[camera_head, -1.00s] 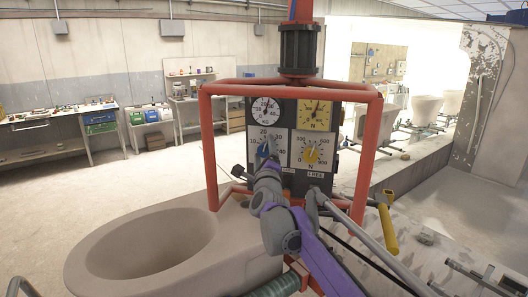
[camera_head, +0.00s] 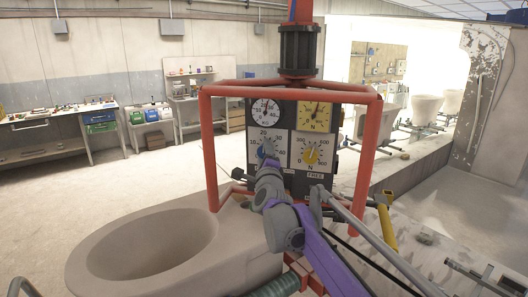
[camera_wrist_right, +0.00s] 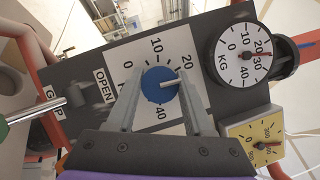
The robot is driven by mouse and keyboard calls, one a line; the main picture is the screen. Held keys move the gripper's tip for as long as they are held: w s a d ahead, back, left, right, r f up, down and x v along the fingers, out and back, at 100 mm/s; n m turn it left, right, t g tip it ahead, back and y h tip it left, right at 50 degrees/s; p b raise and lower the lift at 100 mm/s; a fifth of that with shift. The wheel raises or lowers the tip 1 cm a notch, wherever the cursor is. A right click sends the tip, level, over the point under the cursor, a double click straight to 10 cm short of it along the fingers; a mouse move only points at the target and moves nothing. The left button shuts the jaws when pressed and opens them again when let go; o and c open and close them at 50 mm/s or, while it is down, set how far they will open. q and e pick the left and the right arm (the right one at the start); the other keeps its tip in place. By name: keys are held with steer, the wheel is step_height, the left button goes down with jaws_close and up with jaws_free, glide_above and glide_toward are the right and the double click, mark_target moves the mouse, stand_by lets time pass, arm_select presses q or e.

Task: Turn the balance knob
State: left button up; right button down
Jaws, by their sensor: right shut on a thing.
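The blue balance knob (camera_wrist_right: 158,86) sits on a white scale plate (camera_wrist_right: 133,58) on a dark panel. Its pale pointer points to the right in the right wrist view, just below the 20 mark. My right gripper (camera_wrist_right: 161,82) is shut on the knob, one finger on each side. In the head view, the knob (camera_head: 265,148) is partly hidden by my right gripper (camera_head: 266,157), which reaches up from below. My left gripper is not in view.
A white KG gauge (camera_head: 265,111) and a yellow N gauge (camera_head: 315,113) are above. A red frame (camera_head: 208,150) surrounds the panel. A large beige basin (camera_head: 90,285) stands at lower left.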

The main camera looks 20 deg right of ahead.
steer(key=shift+n+g, duration=0.3)
steer(key=shift+n, duration=0.8)
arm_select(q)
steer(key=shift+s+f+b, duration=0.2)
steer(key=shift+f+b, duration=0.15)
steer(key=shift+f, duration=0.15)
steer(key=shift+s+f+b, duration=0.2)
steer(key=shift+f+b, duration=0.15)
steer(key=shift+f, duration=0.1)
arm_select(e)
steer(key=shift+n+g+y, duration=0.3)
steer(key=shift+n+g, duration=0.1)
steer(key=shift+n, duration=0.4)
steer(key=shift+c, duration=1.4)
jaws_free()
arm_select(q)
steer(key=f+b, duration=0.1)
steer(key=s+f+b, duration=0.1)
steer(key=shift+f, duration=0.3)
arm_select(e)
steer(key=s+a, duration=0.1)
steer(key=s, duration=0.9)
steer(key=shift+s+a, duration=0.35)
steer(key=shift+s, duration=0.05)
steer(key=shift+f, duration=0.1)
